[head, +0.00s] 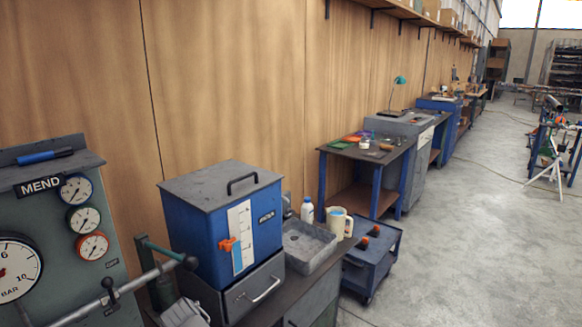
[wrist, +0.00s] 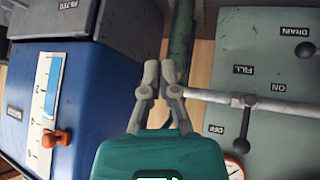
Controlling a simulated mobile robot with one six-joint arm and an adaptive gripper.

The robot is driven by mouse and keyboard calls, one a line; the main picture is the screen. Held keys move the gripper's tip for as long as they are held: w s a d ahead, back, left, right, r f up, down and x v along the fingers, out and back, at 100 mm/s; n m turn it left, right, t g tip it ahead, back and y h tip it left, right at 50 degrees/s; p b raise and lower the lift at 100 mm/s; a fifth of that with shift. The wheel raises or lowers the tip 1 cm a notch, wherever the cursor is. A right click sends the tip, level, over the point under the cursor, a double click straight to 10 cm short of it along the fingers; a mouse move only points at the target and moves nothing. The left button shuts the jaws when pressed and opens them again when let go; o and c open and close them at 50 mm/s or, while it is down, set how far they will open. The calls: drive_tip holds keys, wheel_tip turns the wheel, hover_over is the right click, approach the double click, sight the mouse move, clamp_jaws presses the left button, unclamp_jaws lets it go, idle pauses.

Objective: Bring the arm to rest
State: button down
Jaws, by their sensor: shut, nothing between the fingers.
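My gripper (wrist: 160,68) shows in the wrist view with its two grey fingers drawn together at the tips and nothing between them. Its teal body fills the bottom middle. Behind the fingers is an upright green pipe (wrist: 181,40). A grey horizontal pipe (wrist: 285,103) with a black lever (wrist: 245,118) runs to the right of the fingers. I cannot tell whether the fingers touch any pipe. In the head view I cannot make out my gripper clearly; the green pipe (head: 158,272) and grey pipe (head: 140,282) stand at the lower left.
The blue tank (head: 225,225) with a gauge strip and orange tab stands right of the pipes; it also shows left in the wrist view (wrist: 90,100). The grey-green gauge panel (head: 62,215) is at the left. A grey tray (head: 308,248), bottle and mug stand beyond the tank. Open floor (head: 450,250) lies right.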

drive_tip(key=w+d+m+g+h+p, duration=0.3)
drive_tip(key=d+m+p, duration=0.1)
drive_tip(key=d, duration=2.2)
drive_tip(key=s+d+r+m+g+p, duration=0.1)
drive_tip(key=s+d, duration=0.3)
drive_tip(key=d, duration=0.6)
drive_tip(key=s+d+r+m+g+p, duration=0.2)
drive_tip(key=s+d+g, duration=0.1)
drive_tip(key=d, duration=0.7)
drive_tip(key=shift+s+d+m+g, duration=0.35)
drive_tip(key=shift+s+m+g, duration=0.05)
drive_tip(key=shift+s, duration=0.25)
